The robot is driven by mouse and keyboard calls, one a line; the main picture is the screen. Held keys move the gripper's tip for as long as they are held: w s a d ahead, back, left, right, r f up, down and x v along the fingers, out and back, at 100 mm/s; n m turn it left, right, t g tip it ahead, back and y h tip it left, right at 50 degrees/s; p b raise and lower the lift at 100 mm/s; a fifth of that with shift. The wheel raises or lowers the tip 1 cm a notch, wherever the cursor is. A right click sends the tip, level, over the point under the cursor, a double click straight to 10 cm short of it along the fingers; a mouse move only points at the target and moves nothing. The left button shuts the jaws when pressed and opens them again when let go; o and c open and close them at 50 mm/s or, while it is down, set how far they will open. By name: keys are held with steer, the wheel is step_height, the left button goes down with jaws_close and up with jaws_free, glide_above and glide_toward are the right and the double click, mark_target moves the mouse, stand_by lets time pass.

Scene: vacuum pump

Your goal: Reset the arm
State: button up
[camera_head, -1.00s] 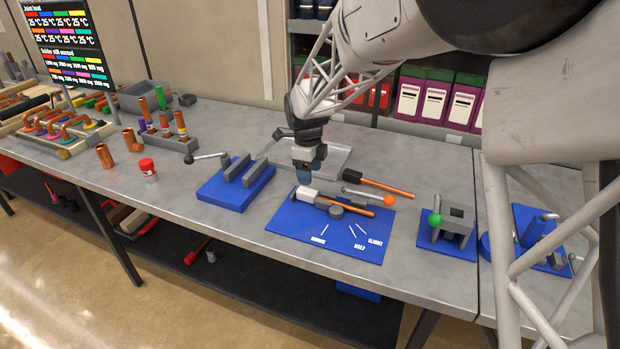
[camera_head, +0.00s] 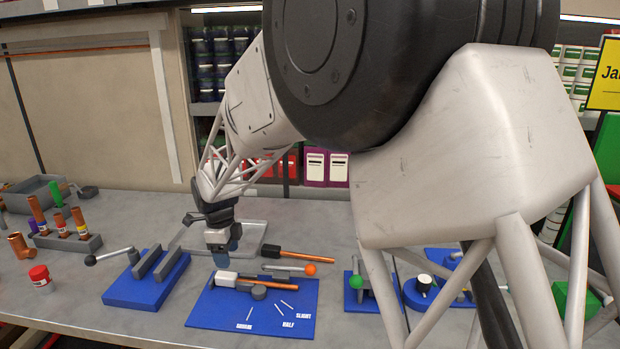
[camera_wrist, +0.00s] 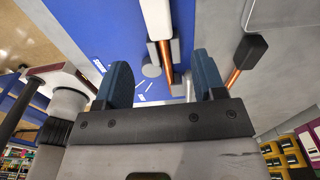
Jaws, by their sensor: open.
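My gripper (camera_head: 222,254) hangs at the end of my arm, just above the back left of the blue board (camera_head: 205,310). In the wrist view my gripper (camera_wrist: 163,82) shows two blue fingers spread apart with nothing between them. Beyond the fingers lies a copper rod (camera_head: 262,287) with a white end (camera_head: 226,278), resting on the board by a grey round post (camera_head: 259,292). The rod also shows in the wrist view (camera_wrist: 166,65). The gap between fingertips and rod is hard to judge.
A blue vise (camera_head: 130,293) stands left of the board. A grey tray (camera_head: 258,229) lies behind. A black-handled copper rod (camera_head: 300,255) and a lever with an orange knob (camera_head: 310,270) lie at the board's back. A red-lidded jar (camera_head: 39,277) stands far left.

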steer(key=s+d+r+n, duration=0.3)
steer(key=d+r, duration=0.1)
steer(key=d, duration=0.5)
steer(key=s+d+r+n+t, duration=0.15)
steer(key=s+d+r, duration=0.25)
steer(key=d, duration=0.6)
steer(key=s+d+r+n, duration=0.3)
steer(key=d+r, duration=0.1)
steer(key=d, duration=0.5)
steer(key=s+d+n, duration=0.5)
steer(key=s+d, duration=0.4)
steer(key=s, duration=0.2)
steer(key=s+d+n+t, duration=0.1)
steer(key=s+d+n, duration=0.4)
steer(key=s+d, duration=0.5)
steer(key=shift+s+f, duration=0.2)
steer(key=shift+s, duration=1.05)
steer(key=shift+w+y, duration=0.15)
steer(key=shift+y, duration=0.15)
steer(key=shift+c, duration=0.4)
